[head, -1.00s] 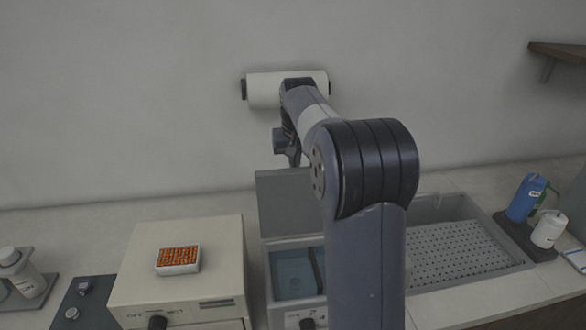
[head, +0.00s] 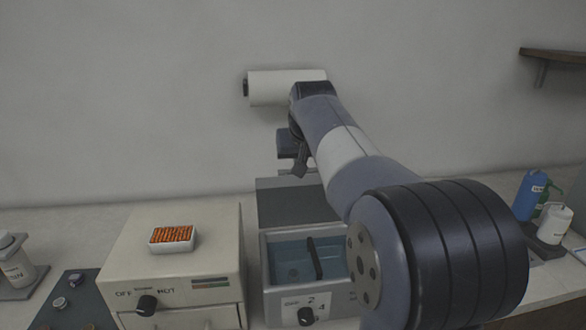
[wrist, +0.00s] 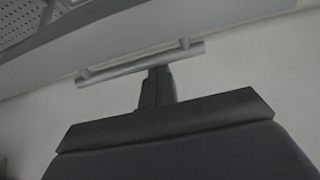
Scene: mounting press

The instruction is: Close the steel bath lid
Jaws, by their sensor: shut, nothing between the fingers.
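The steel bath (head: 262,285) stands on the bench with blue liquid inside, a dark bar across it and a dial on its front. Its grey lid (head: 285,205) is open, standing up at the back edge of the bath. In the wrist view, the lid's plate (wrist: 150,38) crosses the top, with a bar handle (wrist: 110,76) on two short posts. My gripper (head: 300,172) is shut and empty at the lid's top edge. In the wrist view, its fingertips (wrist: 158,72) are at the middle of the bar; I cannot tell whether they touch it.
A cream hot unit (head: 130,275) with a tray of orange pieces (head: 173,238) stands left of the bath. A paper roll (head: 275,88) is on the wall behind my gripper. Blue (head: 528,195) and white (head: 553,223) bottles stand at right.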

